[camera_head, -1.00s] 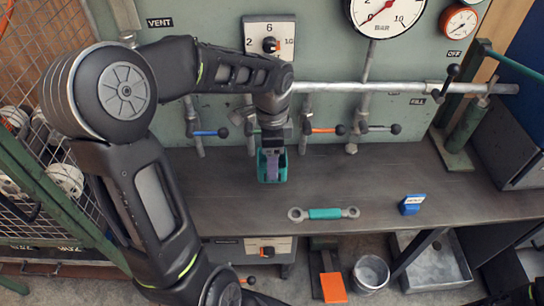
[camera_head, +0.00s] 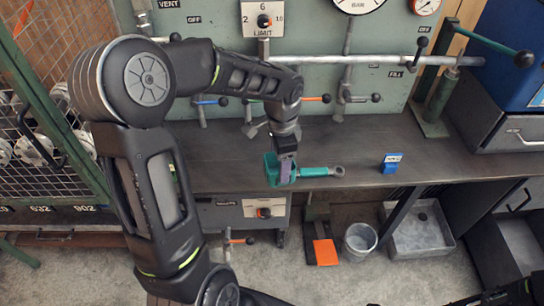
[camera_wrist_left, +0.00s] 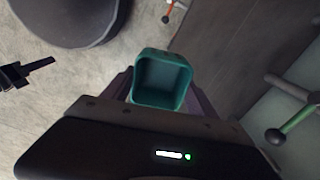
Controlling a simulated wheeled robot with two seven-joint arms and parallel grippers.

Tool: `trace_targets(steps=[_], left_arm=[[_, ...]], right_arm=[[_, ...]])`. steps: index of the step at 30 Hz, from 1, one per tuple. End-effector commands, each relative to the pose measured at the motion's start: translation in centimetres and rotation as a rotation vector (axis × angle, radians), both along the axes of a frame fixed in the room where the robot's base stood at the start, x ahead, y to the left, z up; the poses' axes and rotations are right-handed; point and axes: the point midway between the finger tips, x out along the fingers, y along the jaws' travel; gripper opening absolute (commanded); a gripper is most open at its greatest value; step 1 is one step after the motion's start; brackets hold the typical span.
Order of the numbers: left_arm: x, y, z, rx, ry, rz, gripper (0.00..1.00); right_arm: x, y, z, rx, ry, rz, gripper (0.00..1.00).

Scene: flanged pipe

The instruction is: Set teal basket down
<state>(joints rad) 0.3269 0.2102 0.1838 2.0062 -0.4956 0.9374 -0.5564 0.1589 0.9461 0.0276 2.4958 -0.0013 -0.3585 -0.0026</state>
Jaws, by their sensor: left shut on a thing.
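The teal basket (camera_head: 270,172) is in my left gripper (camera_head: 285,170), near the bench's front edge in the head view. It hides the left end of a teal-handled double-ended tool (camera_head: 320,171) on the bench. In the left wrist view, the basket (camera_wrist_left: 162,82) shows its open top and looks empty, with a finger on either side of it. Whether its underside touches the bench is hidden.
The dark bench top (camera_head: 350,135) is clear around a small blue block (camera_head: 391,163). Pipes with levers line the panel behind. A metal bucket (camera_head: 360,242) and a grey tray (camera_head: 420,235) sit on the floor below. A mesh cage (camera_head: 50,150) stands at the left.

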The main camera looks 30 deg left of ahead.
Motion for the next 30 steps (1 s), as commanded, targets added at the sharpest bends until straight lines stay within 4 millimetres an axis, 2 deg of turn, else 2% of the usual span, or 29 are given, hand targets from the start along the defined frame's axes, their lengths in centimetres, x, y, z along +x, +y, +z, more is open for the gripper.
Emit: trace_targets(steps=[8, 16, 21, 30], left_arm=[[2.0, -2.7, -1.4, 0.004, 0.000, 0.211, 0.21], [3.8, -7.3, -4.0, 0.001, -0.002, 0.511, 0.21], [4.3, -9.7, -5.6, -0.006, -0.004, 0.665, 0.21], [4.5, -10.2, -6.2, -0.009, -0.008, 0.710, 0.21]], right_arm=[[0.0, 0.0, 2.4, 0.001, 0.000, 0.000, 0.00], [0.0, 0.1, 5.3, 0.001, 0.001, -0.002, 0.00], [0.0, 0.1, 6.3, 0.001, 0.001, -0.003, 0.00], [0.0, 0.1, 6.3, 0.001, 0.001, -0.003, 0.00]])
